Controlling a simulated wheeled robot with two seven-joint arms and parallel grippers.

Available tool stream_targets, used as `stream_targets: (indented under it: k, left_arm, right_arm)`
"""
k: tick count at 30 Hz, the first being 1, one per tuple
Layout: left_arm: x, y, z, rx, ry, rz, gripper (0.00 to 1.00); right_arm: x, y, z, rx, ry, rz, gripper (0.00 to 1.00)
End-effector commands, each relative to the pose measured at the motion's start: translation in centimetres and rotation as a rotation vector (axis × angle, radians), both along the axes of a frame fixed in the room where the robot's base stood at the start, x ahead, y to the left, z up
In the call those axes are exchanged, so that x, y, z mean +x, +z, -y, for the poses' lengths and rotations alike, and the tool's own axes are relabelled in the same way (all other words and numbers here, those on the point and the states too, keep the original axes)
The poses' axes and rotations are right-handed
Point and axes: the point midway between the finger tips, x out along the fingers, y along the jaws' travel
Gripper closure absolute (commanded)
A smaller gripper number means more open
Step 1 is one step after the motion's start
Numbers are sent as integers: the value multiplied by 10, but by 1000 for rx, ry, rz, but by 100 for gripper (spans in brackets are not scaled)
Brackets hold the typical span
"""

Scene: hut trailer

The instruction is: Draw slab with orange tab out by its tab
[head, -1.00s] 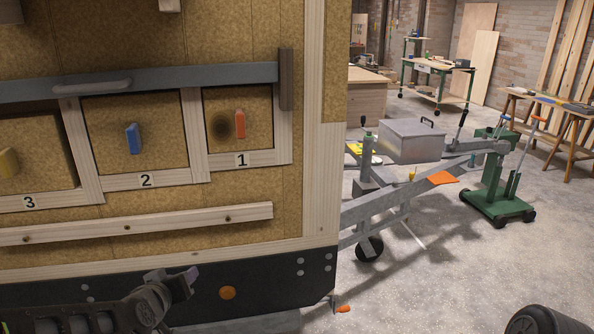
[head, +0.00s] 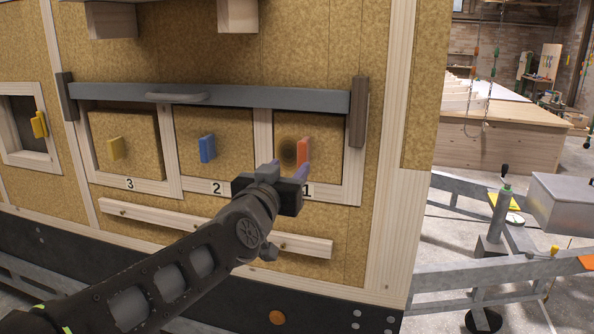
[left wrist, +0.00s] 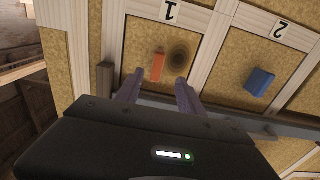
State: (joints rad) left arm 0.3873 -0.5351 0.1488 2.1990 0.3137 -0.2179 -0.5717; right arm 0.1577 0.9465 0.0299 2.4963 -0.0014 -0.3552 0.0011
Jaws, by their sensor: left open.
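The slab with the orange tab (head: 304,151) sits in the framed opening marked 1, and a dark round stain shows on its face beside the tab. The slab (head: 326,172) is tan and textured. My left gripper (head: 287,170) is in front of this opening, open, and covers the slab's lower left part. In the left wrist view the orange tab (left wrist: 158,66) lies ahead of the two purplish fingertips (left wrist: 160,82), nearer the left one. It appears apart from both fingers. My right gripper is not in view.
Slabs with a blue tab (head: 207,148) and a yellow tab (head: 115,149) fill openings 2 and 3. A grey bar (head: 230,98) with a handle runs across above them. A wooden rail (head: 215,231) runs below. A metal trailer frame (head: 470,271) stands at the right.

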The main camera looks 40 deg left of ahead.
Motion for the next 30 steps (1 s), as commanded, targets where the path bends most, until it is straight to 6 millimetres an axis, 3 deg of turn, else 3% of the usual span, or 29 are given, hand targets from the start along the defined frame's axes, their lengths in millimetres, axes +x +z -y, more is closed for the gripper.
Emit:
stream_targets:
  k: [11, 24, 30]
  left_arm:
    - [7, 0, -2, -3, -2, -1, 55]
    - [62, 0, -20, -3, -4, -1, 55]
    - [74, 0, -25, -2, -3, 1, 55]
  right_arm:
    - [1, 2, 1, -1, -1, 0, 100]
    - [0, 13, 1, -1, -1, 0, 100]
    - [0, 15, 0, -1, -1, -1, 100]
